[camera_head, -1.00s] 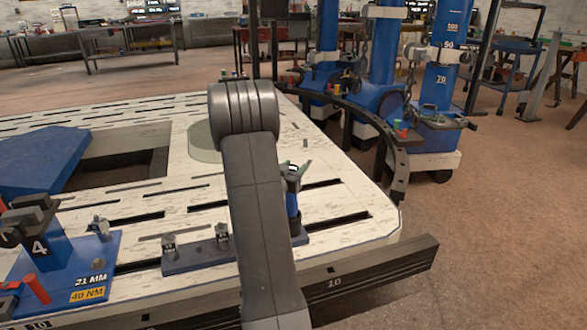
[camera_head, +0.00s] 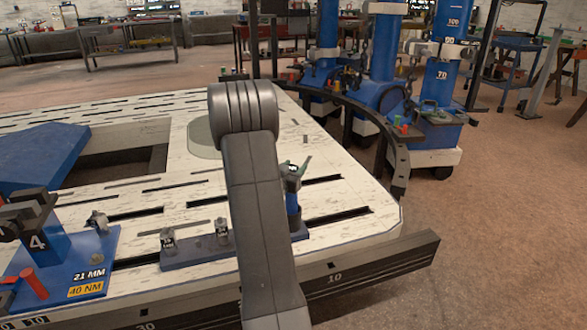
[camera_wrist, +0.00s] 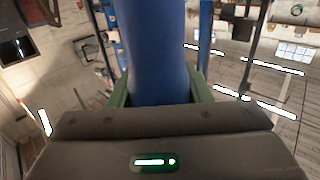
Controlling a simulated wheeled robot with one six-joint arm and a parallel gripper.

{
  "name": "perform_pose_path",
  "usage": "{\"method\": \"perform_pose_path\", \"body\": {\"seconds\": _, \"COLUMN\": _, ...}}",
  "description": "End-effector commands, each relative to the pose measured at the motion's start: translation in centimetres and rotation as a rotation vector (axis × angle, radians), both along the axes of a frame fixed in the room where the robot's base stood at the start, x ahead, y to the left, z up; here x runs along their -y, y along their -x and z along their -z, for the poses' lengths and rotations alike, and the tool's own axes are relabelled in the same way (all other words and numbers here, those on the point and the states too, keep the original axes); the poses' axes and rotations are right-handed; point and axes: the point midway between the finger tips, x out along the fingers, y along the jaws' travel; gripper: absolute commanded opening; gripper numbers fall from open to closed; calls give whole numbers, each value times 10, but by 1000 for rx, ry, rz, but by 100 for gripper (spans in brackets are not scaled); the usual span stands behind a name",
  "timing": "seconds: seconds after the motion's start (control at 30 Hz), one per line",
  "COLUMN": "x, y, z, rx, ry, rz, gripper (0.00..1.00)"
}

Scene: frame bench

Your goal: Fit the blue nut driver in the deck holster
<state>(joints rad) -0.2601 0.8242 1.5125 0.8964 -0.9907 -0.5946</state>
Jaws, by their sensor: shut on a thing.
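The blue nut driver (camera_wrist: 155,45) shows in the wrist view as a thick blue shaft between the green fingers of my gripper (camera_wrist: 158,92), which is shut on it. Its ends are out of that view. My arm hides part of this area.
Two small grey clips, a left one (camera_head: 167,240) and a right one (camera_head: 222,232), stand on the rail. A blue plate (camera_head: 100,262) marked 21 MM and 40 NM lies left. The slotted white deck (camera_head: 345,190) is clear to the right. A dark curved rail (camera_head: 379,160) borders it.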

Motion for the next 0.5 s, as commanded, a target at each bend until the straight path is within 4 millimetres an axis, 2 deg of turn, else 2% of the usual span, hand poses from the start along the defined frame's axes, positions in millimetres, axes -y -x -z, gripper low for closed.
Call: {"method": "perform_pose_path", "body": {"seconds": 0.5, "x": 0, "y": 0, "z": 11, "rx": 4, "ry": 1, "rz": 0, "gripper": 0}}
